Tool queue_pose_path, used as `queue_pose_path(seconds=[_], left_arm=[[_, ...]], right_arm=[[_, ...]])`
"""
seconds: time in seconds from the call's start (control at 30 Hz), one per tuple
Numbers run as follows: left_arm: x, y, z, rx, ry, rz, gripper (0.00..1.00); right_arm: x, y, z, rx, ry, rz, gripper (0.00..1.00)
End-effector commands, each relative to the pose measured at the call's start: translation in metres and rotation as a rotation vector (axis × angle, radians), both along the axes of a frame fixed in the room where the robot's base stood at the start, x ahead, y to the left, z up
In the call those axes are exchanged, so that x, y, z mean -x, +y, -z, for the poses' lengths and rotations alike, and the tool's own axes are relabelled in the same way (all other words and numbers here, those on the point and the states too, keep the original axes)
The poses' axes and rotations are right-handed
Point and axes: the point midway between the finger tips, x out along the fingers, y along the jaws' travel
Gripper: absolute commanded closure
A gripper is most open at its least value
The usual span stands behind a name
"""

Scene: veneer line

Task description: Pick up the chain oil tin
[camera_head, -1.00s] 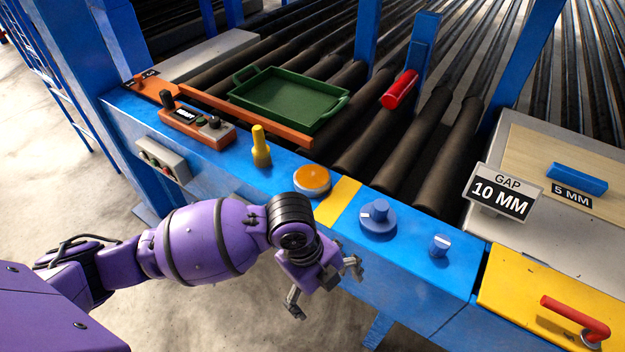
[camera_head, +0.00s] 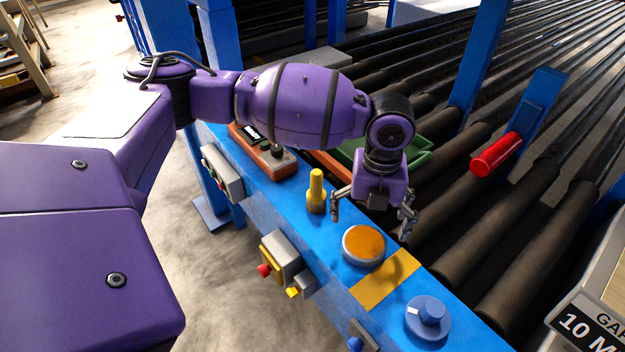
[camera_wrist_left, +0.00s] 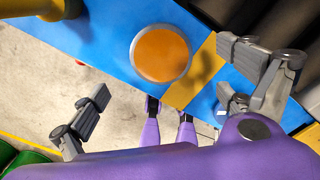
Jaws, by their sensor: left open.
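I cannot pick out a thing marked as the chain oil tin. A yellow, narrow-necked object (camera_head: 316,193) stands upright on the blue rail (camera_head: 287,203); its lower part also shows at the top left of the left wrist view (camera_wrist_left: 32,8). A round orange-topped, grey-rimmed piece (camera_head: 363,246) sits on the same rail; it is near the top centre in the left wrist view (camera_wrist_left: 160,53). My left gripper (camera_head: 371,221) is open and empty, fingers downward, between and beyond these two. It appears apart from both. My right gripper is out of view.
A green tray (camera_head: 420,160), partly hidden by my left arm, lies on the dark rollers. A red cylinder (camera_head: 496,155) is on a blue post.

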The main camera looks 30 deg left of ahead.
Motion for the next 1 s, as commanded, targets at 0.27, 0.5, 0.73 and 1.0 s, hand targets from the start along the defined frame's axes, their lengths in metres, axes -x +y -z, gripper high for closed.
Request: queue_pose_path(seconds=[0.27, 0.5, 0.73, 1.0], left_arm=[[0.0, 0.0, 0.029, 0.0, 0.003, -0.001, 0.04], [-0.002, 0.001, 0.063, 0.0, 0.007, -0.002, 0.04], [-0.002, 0.001, 0.077, 0.001, 0.002, -0.001, 0.04], [-0.003, 0.001, 0.076, 0.001, 0.002, -0.001, 0.27]], right_arm=[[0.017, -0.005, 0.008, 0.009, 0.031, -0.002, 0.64], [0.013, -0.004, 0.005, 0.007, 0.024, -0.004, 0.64], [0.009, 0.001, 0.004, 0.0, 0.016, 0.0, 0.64], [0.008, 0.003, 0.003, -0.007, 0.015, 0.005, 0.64]])
